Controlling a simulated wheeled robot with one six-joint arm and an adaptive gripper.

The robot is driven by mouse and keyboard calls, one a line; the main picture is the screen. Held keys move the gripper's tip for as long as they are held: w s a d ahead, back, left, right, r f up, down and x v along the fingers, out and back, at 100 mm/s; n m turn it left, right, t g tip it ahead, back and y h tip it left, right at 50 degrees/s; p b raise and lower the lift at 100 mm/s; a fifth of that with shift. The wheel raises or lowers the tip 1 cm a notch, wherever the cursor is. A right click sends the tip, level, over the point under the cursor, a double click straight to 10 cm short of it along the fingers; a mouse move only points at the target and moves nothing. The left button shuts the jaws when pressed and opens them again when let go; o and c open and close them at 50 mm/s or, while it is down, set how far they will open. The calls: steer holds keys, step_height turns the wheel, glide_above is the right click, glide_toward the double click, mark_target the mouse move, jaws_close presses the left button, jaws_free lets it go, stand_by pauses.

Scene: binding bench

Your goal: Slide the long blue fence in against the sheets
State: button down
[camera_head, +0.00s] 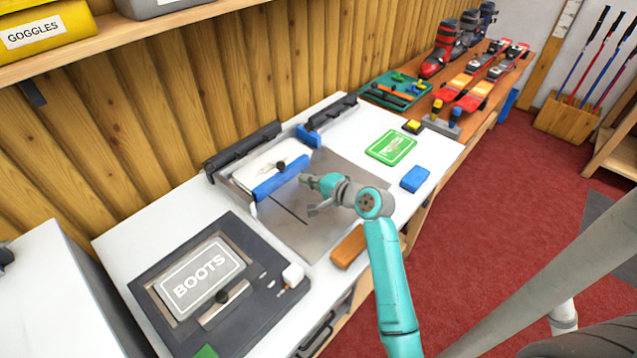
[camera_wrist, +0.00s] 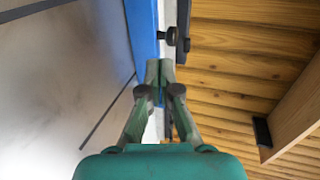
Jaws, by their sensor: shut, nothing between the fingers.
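The long blue fence (camera_head: 280,179) stands on the grey metal plate (camera_head: 330,178), with a dark knob (camera_head: 281,166) at its middle. It also shows in the wrist view (camera_wrist: 142,30), with the knob (camera_wrist: 172,38) to its right. The white sheets (camera_head: 262,163) lie behind the fence, partly hidden by it. My gripper (camera_head: 304,179) is shut and empty, at the fence's front side near its right end. In the wrist view its fingertips (camera_wrist: 159,70) overlap the fence's lower end; I cannot tell whether they touch it.
A dark rail (camera_head: 242,147) runs behind the sheets, and a short blue block (camera_head: 309,137) is at their right end. The BOOTS board (camera_head: 160,310) is at front left. An orange block (camera_head: 348,246), a blue block (camera_head: 415,179) and a green card (camera_head: 391,148) lie to the right.

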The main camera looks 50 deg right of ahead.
mark_target(285, 168)
steer(key=x, duration=0.3)
steer(key=r+x, duration=0.1)
steer(key=x, duration=0.1)
steer(key=shift+w+f, duration=0.1)
steer(key=shift+w, duration=0.6)
steer(key=shift+w+a, duration=0.1)
steer(key=shift+w, duration=0.65)
steer(key=shift+s+f, duration=0.1)
